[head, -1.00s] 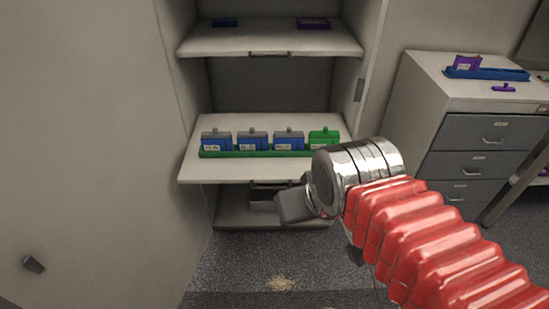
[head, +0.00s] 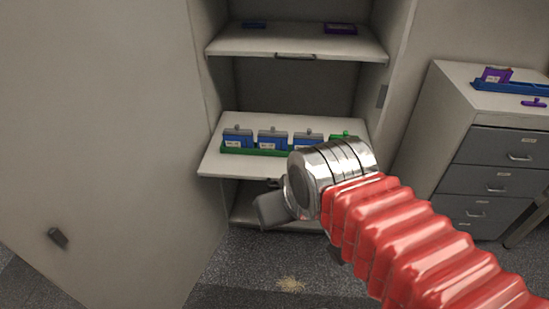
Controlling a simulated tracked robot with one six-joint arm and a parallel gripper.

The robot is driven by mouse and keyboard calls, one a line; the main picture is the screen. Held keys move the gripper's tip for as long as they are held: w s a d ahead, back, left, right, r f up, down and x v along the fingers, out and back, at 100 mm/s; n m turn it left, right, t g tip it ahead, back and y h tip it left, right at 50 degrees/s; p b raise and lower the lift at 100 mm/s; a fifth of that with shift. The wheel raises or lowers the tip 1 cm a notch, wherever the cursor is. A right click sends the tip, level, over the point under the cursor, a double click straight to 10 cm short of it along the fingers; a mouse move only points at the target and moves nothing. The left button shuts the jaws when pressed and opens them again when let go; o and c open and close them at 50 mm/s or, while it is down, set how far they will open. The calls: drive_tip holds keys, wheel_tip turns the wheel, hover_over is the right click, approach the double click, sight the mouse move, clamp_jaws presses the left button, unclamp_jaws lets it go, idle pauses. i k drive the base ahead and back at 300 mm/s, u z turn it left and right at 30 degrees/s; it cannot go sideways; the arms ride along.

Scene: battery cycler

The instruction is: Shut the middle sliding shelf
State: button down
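The middle sliding shelf (head: 213,163) of the cabinet is pulled out past the shelf above it. It carries a green tray (head: 228,151) holding blue batteries (head: 272,140) and a green one (head: 345,138) at the right, partly hidden by my arm. My gripper (head: 268,212) is in front of and below the shelf's front edge, at the end of my red-sleeved arm. Its fingers are mostly hidden behind its own body, so I cannot see whether it is open. Contact with the shelf does not show.
The upper shelf (head: 300,40) with a handle (head: 296,57) is further in. A lower shelf (head: 242,216) lies below. The open cabinet door (head: 110,120) stands at the left. A drawer unit (head: 450,100) stands at the right. Grey floor (head: 240,265) is free in front.

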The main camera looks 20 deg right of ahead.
sight(218, 160)
drive_tip(key=u, duration=0.25)
drive_tip(key=i, duration=1)
